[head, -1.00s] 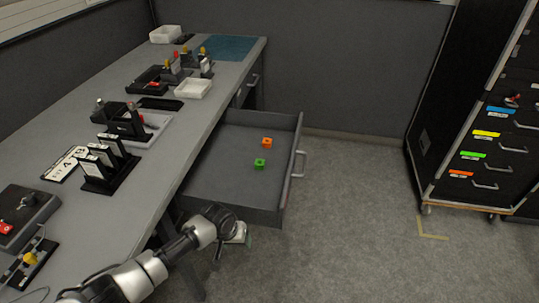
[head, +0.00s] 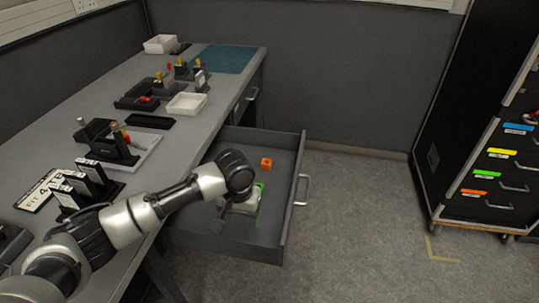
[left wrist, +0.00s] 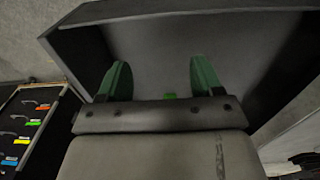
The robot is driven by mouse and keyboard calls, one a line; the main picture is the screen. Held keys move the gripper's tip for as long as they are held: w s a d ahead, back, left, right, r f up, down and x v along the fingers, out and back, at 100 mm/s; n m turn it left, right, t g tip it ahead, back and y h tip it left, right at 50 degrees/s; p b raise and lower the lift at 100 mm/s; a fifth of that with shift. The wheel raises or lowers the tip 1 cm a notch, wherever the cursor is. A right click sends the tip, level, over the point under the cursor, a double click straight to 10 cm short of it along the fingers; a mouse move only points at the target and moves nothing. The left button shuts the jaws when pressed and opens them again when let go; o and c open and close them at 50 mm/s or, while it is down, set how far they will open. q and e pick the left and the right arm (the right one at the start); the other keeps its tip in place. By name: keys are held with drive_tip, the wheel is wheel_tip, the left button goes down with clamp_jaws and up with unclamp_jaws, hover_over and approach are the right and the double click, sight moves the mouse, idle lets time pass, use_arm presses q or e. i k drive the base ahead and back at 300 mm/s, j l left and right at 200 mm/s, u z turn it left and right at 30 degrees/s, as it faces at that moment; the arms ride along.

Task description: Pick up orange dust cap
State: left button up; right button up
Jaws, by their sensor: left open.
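A small green piece (left wrist: 170,96) shows just above the gripper's edge there, mostly hidden. The orange cap does not show in the left wrist view. My right gripper is not in view.
The open grey drawer (head: 283,215) has side walls and a handle (head: 302,190) on its right. The workbench (head: 150,190) with holders and a white tray (head: 187,104) lies left. A black drawer cabinet (head: 480,160) stands right. The floor between is clear.

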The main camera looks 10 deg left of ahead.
sight(266, 164)
drive_tip(key=i, duration=1.05)
